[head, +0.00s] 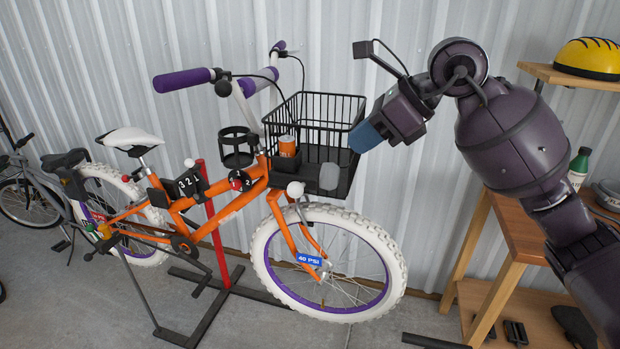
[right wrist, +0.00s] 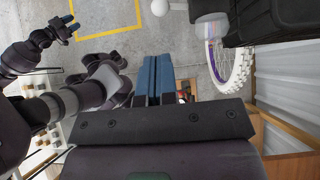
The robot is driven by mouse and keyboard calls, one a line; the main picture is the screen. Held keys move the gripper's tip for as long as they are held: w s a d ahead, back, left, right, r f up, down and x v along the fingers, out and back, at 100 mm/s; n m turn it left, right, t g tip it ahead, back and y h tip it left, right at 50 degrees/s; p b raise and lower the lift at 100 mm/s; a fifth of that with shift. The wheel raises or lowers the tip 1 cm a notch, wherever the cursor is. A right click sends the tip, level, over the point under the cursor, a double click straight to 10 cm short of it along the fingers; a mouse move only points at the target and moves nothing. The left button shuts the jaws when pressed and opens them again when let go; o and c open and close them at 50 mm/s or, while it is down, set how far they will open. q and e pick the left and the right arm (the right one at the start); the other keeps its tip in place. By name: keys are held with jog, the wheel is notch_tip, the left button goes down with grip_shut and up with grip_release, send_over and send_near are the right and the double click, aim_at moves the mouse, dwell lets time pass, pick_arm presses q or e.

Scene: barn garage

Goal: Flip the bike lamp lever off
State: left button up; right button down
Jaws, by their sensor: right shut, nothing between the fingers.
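The orange bike (head: 230,212) stands with a black wire basket (head: 318,120) at its front. A rounded grey lamp (head: 329,177) sits low on the basket's front, with a white ball-shaped knob (head: 295,189) left of it. In the right wrist view the lamp (right wrist: 211,28) and the white ball (right wrist: 160,7) show near the top. My right gripper (head: 366,137) is shut and empty, right of the basket and above and right of the lamp, apart from it. Its blue fingers (right wrist: 155,78) are together in the wrist view. My left gripper (right wrist: 71,24) shows there with its fingertips apart.
A wooden workbench (head: 530,225) with a green bottle (head: 578,168) stands at the right. A shelf above holds a yellow helmet (head: 588,58). A red stand (head: 212,225) is behind the bike. A corrugated wall is close behind. Floor in front is partly clear.

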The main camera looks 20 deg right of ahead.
aim_at(301, 187)
jog(key=x, duration=1.1)
jog(key=shift+w+a+f, duration=0.3)
jog(key=shift+a+f, duration=0.15)
jog(key=shift+f, duration=0.05)
jog(key=shift+f, duration=0.1)
